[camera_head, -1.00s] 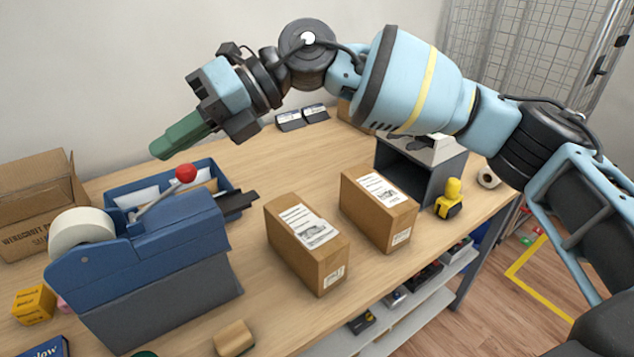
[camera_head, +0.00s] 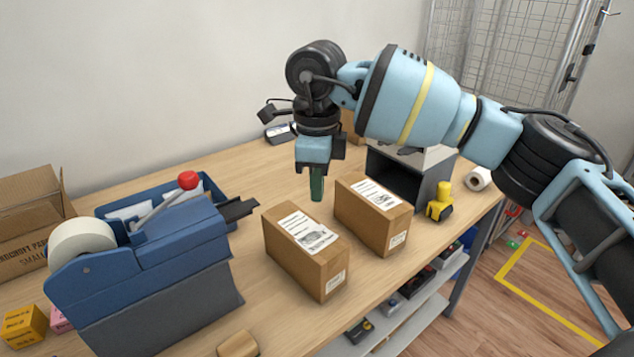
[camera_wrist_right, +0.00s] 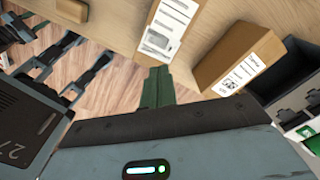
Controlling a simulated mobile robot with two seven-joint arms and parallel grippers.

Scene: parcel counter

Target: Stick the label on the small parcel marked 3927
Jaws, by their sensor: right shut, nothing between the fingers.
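Two brown cardboard parcels stand near the middle of the counter: the left parcel (camera_head: 285,254) and the right parcel (camera_head: 355,215). Each has a white printed label on top and a small sticker on its end. I cannot read a number on either. Both also show in the wrist view, the left parcel (camera_wrist_right: 182,48) and the right parcel (camera_wrist_right: 220,50). My right gripper (camera_head: 317,195) points down behind the gap between the parcels, its green fingers shut and empty. The fingertips show in the wrist view (camera_wrist_right: 158,72).
A blue dispenser (camera_head: 180,240) with a white roll and red-knobbed lever stands at left. A blue tray (camera_head: 205,183) lies behind it. The counter's front middle is mostly clear.

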